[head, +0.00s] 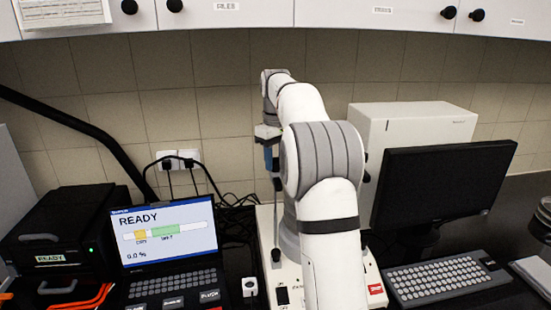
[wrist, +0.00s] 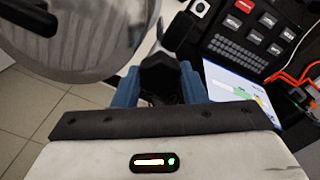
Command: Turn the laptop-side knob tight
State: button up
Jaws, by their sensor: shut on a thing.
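The laptop-side knob (wrist: 158,68) is black and sits between the two blue fingers of my gripper (wrist: 159,82) in the wrist view. My gripper is shut on it. In the head view my gripper (head: 272,160) points down at the top of a thin dark upright rod (head: 276,215) on the laptop side of the shaker. The knob itself is mostly hidden there by the fingers. The shaker's cream base (head: 266,225) carries a black switch. My arm covers most of the sieve stack. In the wrist view its round metal top (wrist: 95,50) lies at upper left.
The laptop (head: 165,235) reads READY and 0.0 %, left of the shaker. A black box (head: 58,235) with orange cables stands further left. A monitor (head: 440,185) and keyboard (head: 445,280) are at right. Wall cabinets (head: 240,14) hang above. Cables lie behind the laptop.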

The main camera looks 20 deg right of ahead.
jog(key=shift+c, duration=0.8)
jog(key=m, duration=0.8)
jog(key=shift+m, duration=0.3)
jog(key=m, duration=0.9)
jog(key=shift+a, duration=0.1)
jog(key=shift+m, duration=0.3)
jog(key=o, duration=1)
